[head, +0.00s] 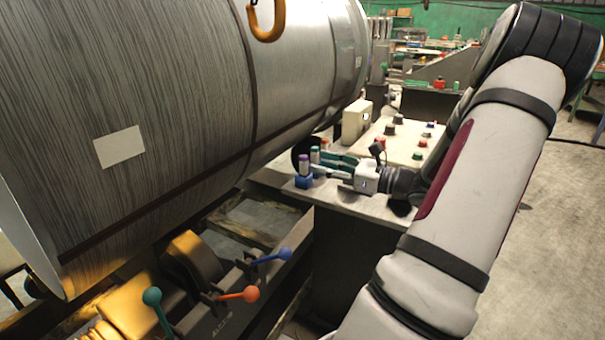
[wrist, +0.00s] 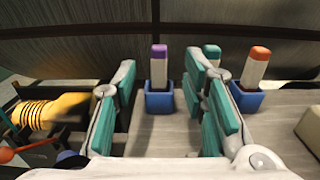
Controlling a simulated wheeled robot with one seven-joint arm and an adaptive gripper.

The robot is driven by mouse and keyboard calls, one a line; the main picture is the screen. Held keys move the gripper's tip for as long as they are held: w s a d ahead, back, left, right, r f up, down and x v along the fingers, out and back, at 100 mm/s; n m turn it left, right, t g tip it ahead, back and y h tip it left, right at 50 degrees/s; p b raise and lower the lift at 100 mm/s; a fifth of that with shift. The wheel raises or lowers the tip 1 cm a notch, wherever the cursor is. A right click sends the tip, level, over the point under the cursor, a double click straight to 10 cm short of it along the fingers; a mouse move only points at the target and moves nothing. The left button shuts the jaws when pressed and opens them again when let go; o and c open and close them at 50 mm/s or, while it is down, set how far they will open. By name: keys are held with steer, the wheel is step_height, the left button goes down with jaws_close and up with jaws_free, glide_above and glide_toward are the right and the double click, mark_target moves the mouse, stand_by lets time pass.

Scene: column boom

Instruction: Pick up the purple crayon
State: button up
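The purple crayon (wrist: 158,66) has a white body and purple top and stands upright in a small blue holder (wrist: 159,100). In the head view the purple crayon (head: 303,163) is just left of my gripper's teal fingertips. My gripper (wrist: 161,75) is open, one finger on each side of the crayon's line in the wrist view. Neither finger visibly touches it. In the head view my gripper (head: 318,164) reaches leftward, low over the grey bench. How far the tips are from the crayon is hard to tell.
A green-topped crayon (wrist: 212,52) is partly hidden behind my right finger. An orange-topped crayon (wrist: 258,66) stands in a blue holder right of it. A big metal drum (head: 200,90) looms behind. A control panel (head: 400,142) with knobs lies beyond my gripper; colored levers (head: 270,257) stand in front.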

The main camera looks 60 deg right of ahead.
mark_target(307, 157)
steer(key=shift+w+a+r+b, duration=0.15)
steer(key=shift+w+b, duration=0.1)
steer(key=shift+w, duration=0.8)
steer(key=shift+w+r+b, duration=0.2)
steer(key=shift+w, duration=0.8)
steer(key=shift+w+a+r+b, duration=0.15)
steer(key=shift+w+b, duration=0.1)
steer(key=shift+w, duration=0.8)
jaws_close()
